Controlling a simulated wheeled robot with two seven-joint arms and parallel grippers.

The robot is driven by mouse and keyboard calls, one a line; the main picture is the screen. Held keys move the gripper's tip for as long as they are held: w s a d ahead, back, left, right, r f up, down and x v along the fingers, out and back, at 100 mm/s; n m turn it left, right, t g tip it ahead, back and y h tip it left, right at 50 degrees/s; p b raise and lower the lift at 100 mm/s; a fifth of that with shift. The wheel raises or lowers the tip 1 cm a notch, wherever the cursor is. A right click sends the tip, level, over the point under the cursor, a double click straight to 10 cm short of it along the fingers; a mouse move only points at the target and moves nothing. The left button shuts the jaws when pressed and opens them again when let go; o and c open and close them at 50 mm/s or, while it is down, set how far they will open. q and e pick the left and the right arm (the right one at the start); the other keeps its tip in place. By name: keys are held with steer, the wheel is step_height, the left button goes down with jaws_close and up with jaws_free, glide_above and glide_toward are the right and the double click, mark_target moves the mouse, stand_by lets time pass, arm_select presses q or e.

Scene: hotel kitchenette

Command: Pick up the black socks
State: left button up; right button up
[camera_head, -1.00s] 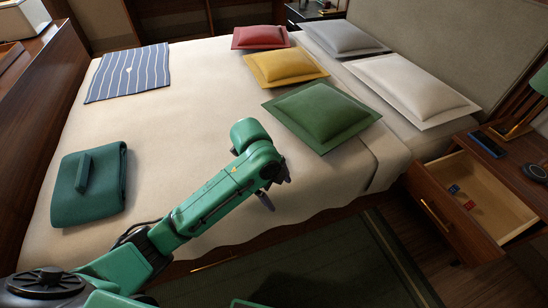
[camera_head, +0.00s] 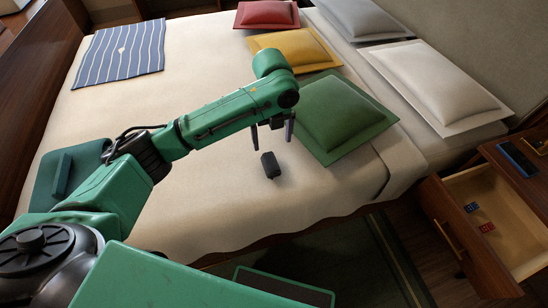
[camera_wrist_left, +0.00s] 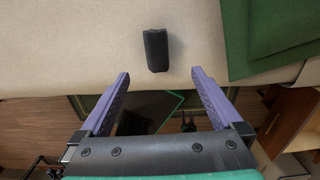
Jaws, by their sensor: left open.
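The black socks (camera_head: 270,165) are a small dark rolled bundle lying on the cream bed cover, left of the green pillow. They also show in the left wrist view (camera_wrist_left: 156,50), beyond the fingertips and roughly between their lines. My left gripper (camera_head: 272,136) is open and empty, just behind the socks in the head view, and its fingers point down. In the left wrist view its two purple fingers (camera_wrist_left: 160,74) stand apart with nothing between them. They do not touch the socks. My right gripper is not in view.
A green pillow (camera_head: 340,112) lies close right of the socks, with yellow (camera_head: 290,52) and red (camera_head: 267,14) pillows behind. A striped cloth (camera_head: 120,46) and a folded green cloth (camera_head: 75,168) lie at left. An open drawer (camera_head: 492,192) juts out at right.

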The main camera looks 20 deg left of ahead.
arm_select(q)
glide_above(272, 161)
step_height(272, 161, down, 5)
steer(key=shift+s+r, duration=0.15)
steer(key=f, duration=0.3)
steer(key=f+b, duration=0.1)
steer(key=f, duration=0.2)
steer(key=shift+w+a+f, duration=0.1)
steer(key=shift+w+f, duration=0.1)
steer(key=shift+f, duration=0.15)
steer(key=c, duration=1.4)
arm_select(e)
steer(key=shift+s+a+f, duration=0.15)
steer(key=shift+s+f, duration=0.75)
